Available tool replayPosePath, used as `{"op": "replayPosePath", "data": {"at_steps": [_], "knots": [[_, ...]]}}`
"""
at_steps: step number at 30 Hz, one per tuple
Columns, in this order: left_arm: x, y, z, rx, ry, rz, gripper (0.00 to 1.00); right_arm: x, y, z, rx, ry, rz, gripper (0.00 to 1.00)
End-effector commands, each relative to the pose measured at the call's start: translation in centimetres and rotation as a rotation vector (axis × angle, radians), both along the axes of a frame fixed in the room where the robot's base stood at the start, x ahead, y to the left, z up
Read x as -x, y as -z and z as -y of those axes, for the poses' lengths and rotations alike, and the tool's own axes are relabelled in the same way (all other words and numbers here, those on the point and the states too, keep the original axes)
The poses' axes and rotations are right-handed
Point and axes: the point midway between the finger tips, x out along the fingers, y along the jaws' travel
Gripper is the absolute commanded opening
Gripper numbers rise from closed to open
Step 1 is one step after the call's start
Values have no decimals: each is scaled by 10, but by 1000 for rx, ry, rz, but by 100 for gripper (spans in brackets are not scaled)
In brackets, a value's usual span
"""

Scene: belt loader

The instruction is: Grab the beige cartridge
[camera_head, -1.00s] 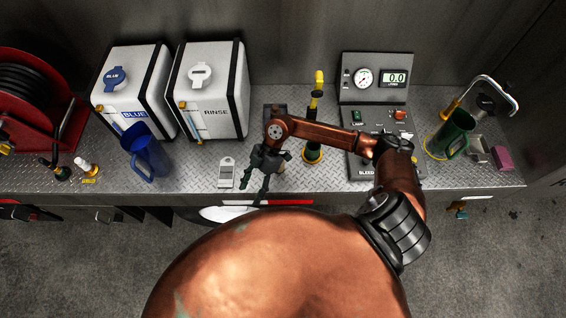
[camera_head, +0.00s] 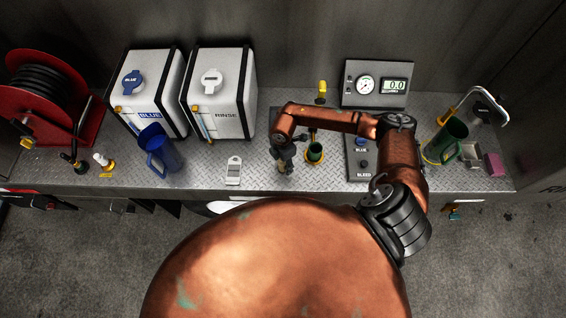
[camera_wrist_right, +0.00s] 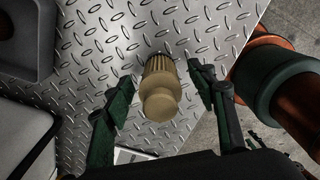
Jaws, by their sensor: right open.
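The beige cartridge (camera_wrist_right: 160,98) stands on the diamond-plate bench in the right wrist view. It has a ribbed dark-and-tan lower part and a smooth rounded top. My right gripper (camera_wrist_right: 160,80) is open, with one green-padded finger on each side of the cartridge and visible gaps on both sides. In the head view my right gripper (camera_head: 285,163) is low over the bench, left of the green-topped holder, and largely hides the cartridge. My left gripper is not in view.
A white handheld meter (camera_head: 234,170) lies left of the gripper. A yellow-ringed holder (camera_head: 315,154) stands close on its right. The blue jug (camera_head: 160,152), the RINSE tank (camera_head: 228,95) and the green jug (camera_head: 446,142) are farther off. The bench (camera_head: 205,165) has bare plate around the meter.

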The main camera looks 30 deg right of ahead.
Motion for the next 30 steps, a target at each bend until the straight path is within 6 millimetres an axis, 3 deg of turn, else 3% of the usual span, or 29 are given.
{"op": "replayPosePath", "data": {"at_steps": [4, 11, 30], "knots": [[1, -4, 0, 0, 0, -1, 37, 1, 13, -1, -2, -1, -1, 52], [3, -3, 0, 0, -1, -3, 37, 0, 16, -1, -2, -1, 0, 52], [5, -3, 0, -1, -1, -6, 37, 0, 15, -1, -2, -1, 0, 9]]}}
